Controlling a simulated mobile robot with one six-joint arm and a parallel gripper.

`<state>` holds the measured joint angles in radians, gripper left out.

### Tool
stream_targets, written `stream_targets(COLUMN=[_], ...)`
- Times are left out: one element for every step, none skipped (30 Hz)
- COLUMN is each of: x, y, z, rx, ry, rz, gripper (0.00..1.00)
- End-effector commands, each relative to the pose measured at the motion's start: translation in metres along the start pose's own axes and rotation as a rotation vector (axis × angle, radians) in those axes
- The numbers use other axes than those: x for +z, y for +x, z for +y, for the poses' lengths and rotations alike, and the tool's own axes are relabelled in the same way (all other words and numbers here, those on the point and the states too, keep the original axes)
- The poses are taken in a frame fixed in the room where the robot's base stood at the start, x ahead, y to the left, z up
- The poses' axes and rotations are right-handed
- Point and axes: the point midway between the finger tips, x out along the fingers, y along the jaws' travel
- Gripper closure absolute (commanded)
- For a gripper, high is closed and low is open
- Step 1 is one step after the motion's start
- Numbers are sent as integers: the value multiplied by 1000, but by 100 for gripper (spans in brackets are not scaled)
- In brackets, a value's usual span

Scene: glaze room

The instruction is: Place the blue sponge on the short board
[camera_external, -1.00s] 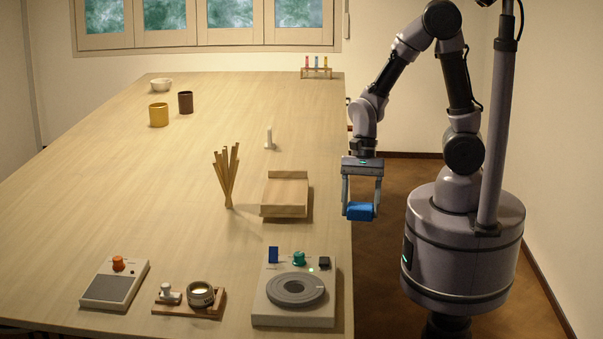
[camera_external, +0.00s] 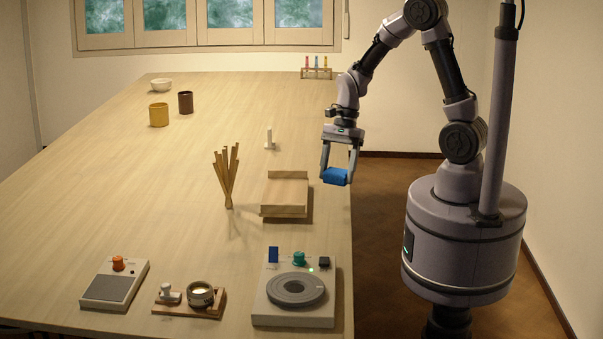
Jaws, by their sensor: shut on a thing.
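My gripper (camera_external: 338,174) is shut on the blue sponge (camera_external: 335,177) and holds it in the air near the table's right edge. The sponge is slightly tilted. A short wooden board (camera_external: 286,192) with a raised strip at its far and near ends lies on the table, left of and below the sponge in the picture. Its top looks bare. The sponge is apart from it.
Several wooden sticks (camera_external: 227,178) stand left of the board, with a small white candle-like piece (camera_external: 269,140) behind it. In front are a turntable device (camera_external: 294,305), a small wooden tray (camera_external: 207,311) and a grey-topped device (camera_external: 115,285).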

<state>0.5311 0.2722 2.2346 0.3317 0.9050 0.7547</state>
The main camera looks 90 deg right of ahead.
Motion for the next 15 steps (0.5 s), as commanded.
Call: stream_targets(x=[-1, 0, 1, 2, 3, 5, 6, 7, 9, 10, 10, 12, 12, 13, 13], y=[4, 7, 10, 12, 14, 16, 18, 19, 21, 22, 23, 24, 24, 24, 24], z=[-12, -21, -35, -45, -55, -70, -80, -90, -103, -111, -119, -127, -132, -136, -140], rx=[0, 0, -1, 0, 1, 0, 0, 0, 0, 2, 1, 1, 1, 1, 1], ry=[1, -1, -2, -2, -2, -2, -2, -1, -2, -1, -1, -1, -1, -1, 0], rz=[0, 0, 0, 0, 0, 0, 0, 0, 0, 0, 1, 0, 0, 0, 0], gripper=[75, 75, 75, 75, 75, 75, 75, 75, 75, 75, 75, 75, 75, 75, 75])
